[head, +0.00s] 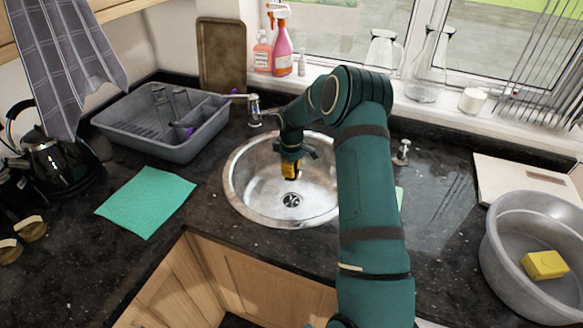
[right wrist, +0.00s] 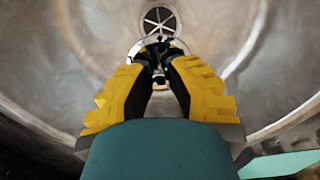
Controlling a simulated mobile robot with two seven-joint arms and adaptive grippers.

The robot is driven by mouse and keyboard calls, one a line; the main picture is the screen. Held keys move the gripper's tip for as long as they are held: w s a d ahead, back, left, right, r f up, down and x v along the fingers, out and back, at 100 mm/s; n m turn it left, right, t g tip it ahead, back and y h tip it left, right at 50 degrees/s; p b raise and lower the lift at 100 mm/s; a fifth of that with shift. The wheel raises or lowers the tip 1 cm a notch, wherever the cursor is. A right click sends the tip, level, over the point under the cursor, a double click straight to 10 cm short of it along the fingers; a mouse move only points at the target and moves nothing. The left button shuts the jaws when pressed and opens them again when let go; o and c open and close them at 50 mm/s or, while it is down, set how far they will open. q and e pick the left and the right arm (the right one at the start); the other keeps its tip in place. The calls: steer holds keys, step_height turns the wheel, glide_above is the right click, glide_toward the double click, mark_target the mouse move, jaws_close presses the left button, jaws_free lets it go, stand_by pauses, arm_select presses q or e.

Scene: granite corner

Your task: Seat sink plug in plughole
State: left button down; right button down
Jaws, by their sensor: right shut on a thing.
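The round steel sink (head: 252,185) is set in the dark worktop. Its plughole (head: 291,201) has a dark cross-shaped strainer and looks uncovered. The plughole also shows at the top of the right wrist view (right wrist: 159,20). My right gripper (head: 291,176) points down into the sink, just behind the plughole in the head view. In the right wrist view its yellow and black fingers (right wrist: 158,72) are shut on the sink plug (right wrist: 178,45), whose pale round rim shows beyond the fingertips. The plug is mostly hidden by the fingers. My left gripper is not in view.
A tap (head: 254,108) stands behind the sink. A grey dish rack (head: 205,135) and a green cloth (head: 146,202) lie to the left. A grey basin (head: 505,225) with a yellow sponge (head: 545,265) stands at the right. Spray bottles (head: 282,48) stand at the back.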

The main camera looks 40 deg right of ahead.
steer(key=c, duration=0.9)
jaws_free()
steer(key=shift+r, duration=0.1)
step_height(320, 180, up, 7)
steer(key=p, duration=0.4)
